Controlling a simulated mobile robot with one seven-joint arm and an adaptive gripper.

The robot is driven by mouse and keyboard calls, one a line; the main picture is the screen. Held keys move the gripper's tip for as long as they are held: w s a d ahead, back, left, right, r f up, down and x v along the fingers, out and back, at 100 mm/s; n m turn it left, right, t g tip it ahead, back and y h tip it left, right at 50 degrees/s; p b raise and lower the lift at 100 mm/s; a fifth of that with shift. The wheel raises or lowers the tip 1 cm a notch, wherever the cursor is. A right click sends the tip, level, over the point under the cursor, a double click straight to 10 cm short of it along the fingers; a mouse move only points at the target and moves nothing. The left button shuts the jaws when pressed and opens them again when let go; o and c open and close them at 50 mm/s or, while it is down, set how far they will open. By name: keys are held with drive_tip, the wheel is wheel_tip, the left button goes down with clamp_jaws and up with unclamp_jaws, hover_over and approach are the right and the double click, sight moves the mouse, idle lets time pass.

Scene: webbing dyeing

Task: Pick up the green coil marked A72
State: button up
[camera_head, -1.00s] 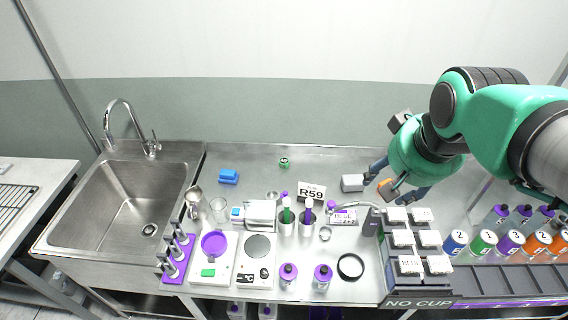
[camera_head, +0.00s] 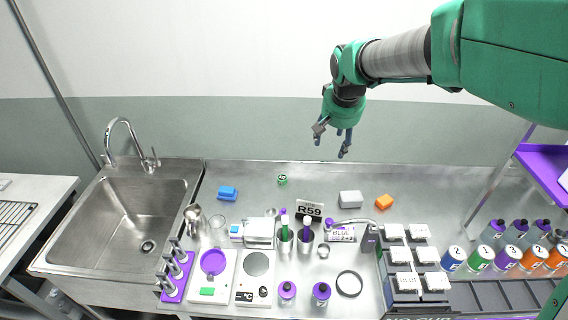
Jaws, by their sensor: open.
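A small green coil (camera_head: 282,179) with pale marking on top lies on the steel counter near its back edge, left of the middle. Its marking is too small to read. My gripper (camera_head: 329,154) is open and empty, fingers pointing down, in the air above the back of the counter. It is to the right of the green coil and apart from it.
The counter around the coil is clear.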

drive_tip(key=w+a+f, duration=0.5)
drive_tip(key=w+f, duration=0.2)
drive_tip(key=f, duration=0.2)
drive_tip(key=w+a+f+p, duration=0.1)
drive_tip(key=w+a+f, duration=0.4)
drive_tip(key=w+f, duration=0.2)
drive_tip(key=w+a+f+g+p, duration=0.1)
drive_tip(key=w+a+f, duration=0.5)
drive_tip(key=f, duration=0.5)
drive_tip(key=shift+w, duration=1.05)
hover_over(282, 177)
drive_tip(key=s, duration=0.2)
drive_tip(key=shift+d+f, duration=0.15)
drive_tip(key=shift+f, duration=3.9)
drive_tip(key=shift+f, duration=0.15)
drive_tip(key=shift+x, duration=2.45)
